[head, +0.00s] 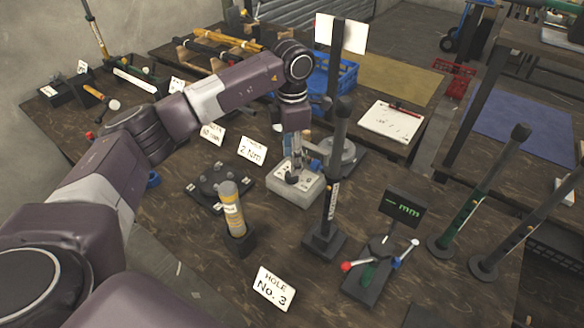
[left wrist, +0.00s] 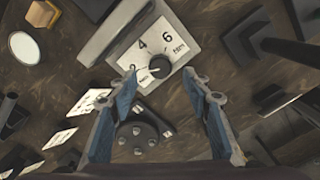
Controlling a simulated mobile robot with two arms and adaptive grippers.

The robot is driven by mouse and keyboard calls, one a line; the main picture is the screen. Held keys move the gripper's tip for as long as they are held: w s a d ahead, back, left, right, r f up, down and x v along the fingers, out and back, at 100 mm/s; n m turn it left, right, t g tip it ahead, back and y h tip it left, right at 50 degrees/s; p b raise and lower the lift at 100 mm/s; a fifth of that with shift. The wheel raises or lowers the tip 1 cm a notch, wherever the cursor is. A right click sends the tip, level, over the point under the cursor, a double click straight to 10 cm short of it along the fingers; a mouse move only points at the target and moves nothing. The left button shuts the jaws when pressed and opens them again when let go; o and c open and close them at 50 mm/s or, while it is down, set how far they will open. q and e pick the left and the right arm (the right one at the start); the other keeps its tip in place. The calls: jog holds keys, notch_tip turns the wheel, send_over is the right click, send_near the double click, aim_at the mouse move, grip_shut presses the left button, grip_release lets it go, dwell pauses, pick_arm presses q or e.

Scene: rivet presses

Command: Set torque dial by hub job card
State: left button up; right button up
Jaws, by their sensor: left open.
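The torque dial, a light grey box with a black knob, stands mid-table in the head view (head: 290,188). In the left wrist view its white face (left wrist: 176,47) shows 4, 6 and Nm around the black knob (left wrist: 160,67); the exact setting is too small to tell. My left gripper (head: 296,160) is open above the dial, its fingers on either side of the knob in the wrist view (left wrist: 160,80). A job card (head: 253,150) reads 2 Nm. The dark round hub (head: 218,186) sits left of the dial. My right gripper is not in view.
A black post (head: 333,180) stands close right of the dial. A yellow-banded cylinder (head: 232,208) stands in front of the hub. A black mm display (head: 404,208) stands at the right. A blue crate (head: 333,82) lies behind.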

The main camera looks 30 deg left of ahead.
pick_arm(q)
notch_tip(320, 180, up, 7)
jog(key=shift+f, duration=0.15)
dwell(0.5)
